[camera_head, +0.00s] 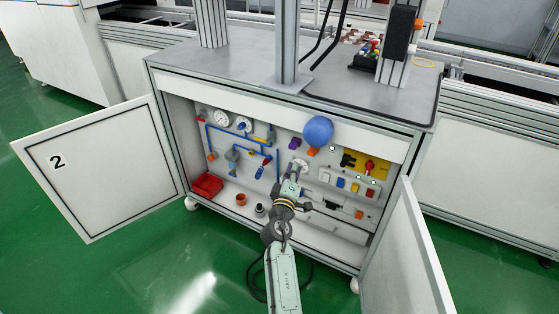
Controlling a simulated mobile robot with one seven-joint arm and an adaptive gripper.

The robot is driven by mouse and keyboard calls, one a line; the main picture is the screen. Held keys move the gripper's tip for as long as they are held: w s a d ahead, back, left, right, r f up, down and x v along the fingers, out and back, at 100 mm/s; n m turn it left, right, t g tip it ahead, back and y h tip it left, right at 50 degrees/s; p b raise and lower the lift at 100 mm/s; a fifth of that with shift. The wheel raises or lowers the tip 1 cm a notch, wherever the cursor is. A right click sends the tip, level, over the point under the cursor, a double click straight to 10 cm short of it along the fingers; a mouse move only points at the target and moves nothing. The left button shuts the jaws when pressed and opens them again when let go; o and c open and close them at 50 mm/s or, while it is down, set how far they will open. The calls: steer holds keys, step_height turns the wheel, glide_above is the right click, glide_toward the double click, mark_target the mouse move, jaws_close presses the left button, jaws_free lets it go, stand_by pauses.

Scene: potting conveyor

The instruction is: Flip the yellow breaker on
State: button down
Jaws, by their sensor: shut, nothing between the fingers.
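The yellow breaker (355,187) is a small block in a row with a white, a blue and a red one on the back panel of the open cabinet. It is too small to tell which way its lever sits. My gripper (297,173) is inside the cabinet, pointing at the panel. It is shut and empty, up and to the left of the breaker row and apart from the yellow breaker. Its fingertips are small and hard to make out against the panel.
A yellow plate with a red knob (370,166) sits above the breakers. A blue ball (318,131) sticks out above my gripper. Gauges (221,118) and blue pipes fill the left side. A red bin (207,185) stands on the cabinet floor. Open doors (105,165) flank both sides.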

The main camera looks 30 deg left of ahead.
steer(key=shift+y, duration=0.5)
steer(key=a+r, duration=0.1)
steer(key=s+a+r, duration=0.1)
steer(key=a+r, duration=0.1)
steer(key=shift+r, duration=0.15)
